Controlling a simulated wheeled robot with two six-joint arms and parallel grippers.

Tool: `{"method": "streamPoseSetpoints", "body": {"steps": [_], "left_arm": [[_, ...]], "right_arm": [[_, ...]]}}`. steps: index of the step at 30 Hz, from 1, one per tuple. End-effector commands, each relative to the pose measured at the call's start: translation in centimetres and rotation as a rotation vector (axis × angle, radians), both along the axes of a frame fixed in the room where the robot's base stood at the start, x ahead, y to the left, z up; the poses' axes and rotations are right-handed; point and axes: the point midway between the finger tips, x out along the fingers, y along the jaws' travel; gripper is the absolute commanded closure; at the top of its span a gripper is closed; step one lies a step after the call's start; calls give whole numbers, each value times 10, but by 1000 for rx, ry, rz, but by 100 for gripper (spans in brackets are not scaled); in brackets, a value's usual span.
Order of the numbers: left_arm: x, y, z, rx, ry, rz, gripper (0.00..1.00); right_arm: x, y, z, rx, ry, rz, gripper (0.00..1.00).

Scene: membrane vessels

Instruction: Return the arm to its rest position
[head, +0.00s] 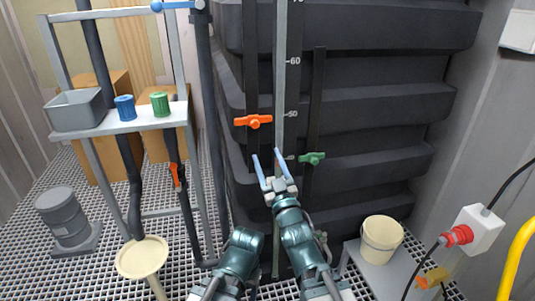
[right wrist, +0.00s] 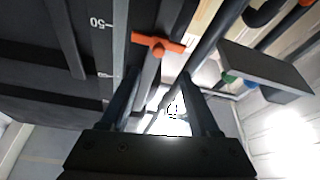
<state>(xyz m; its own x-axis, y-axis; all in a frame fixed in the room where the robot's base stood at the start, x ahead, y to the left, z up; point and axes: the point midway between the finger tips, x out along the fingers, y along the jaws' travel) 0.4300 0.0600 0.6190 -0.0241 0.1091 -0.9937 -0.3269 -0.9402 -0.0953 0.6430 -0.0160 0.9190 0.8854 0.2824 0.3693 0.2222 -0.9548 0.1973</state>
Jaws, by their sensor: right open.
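My right gripper (head: 267,155) is in front of the dark ribbed tank (head: 360,105), fingers pointing up and spread apart with nothing between them. In the head view its tips are below the orange valve handle (head: 253,122) and left of the green valve handle (head: 312,158). In the right wrist view, the open fingers (right wrist: 158,82) frame a gap, with the orange handle (right wrist: 158,44) beyond them. The teal links of my right arm (head: 297,235) rise from the bottom edge. My left gripper does not show.
A rack shelf (head: 140,122) at left holds a grey bin (head: 76,108), a blue cup (head: 125,107) and a green cup (head: 160,103). A cream funnel (head: 142,257) stands lower left. A cream bucket (head: 381,239) and a red plug (head: 457,236) are at right.

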Motion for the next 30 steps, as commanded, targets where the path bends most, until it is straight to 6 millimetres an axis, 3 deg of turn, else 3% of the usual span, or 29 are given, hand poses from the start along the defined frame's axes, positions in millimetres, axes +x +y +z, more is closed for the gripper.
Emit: {"method": "streamPoseSetpoints", "body": {"steps": [2, 5, 9, 13, 18, 21, 24, 30], "left_arm": [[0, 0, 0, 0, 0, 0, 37], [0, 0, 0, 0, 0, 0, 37], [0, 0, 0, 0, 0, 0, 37], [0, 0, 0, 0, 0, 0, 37], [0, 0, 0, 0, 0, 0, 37], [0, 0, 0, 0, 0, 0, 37], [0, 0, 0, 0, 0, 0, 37], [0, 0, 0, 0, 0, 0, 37]], "right_arm": [[4, 1, -9, -8, 45, -6, 37], [12, 1, -39, -34, 182, -26, 37], [15, 0, -105, -92, 479, -66, 37], [-1, -4, -168, -156, 768, -101, 37], [-49, -13, -238, -249, 1145, -143, 37], [-86, -20, -267, -306, 1349, -165, 37], [-120, -27, -284, -356, 1517, -183, 37], [-179, -37, -299, -440, 1782, -210, 37]]}}
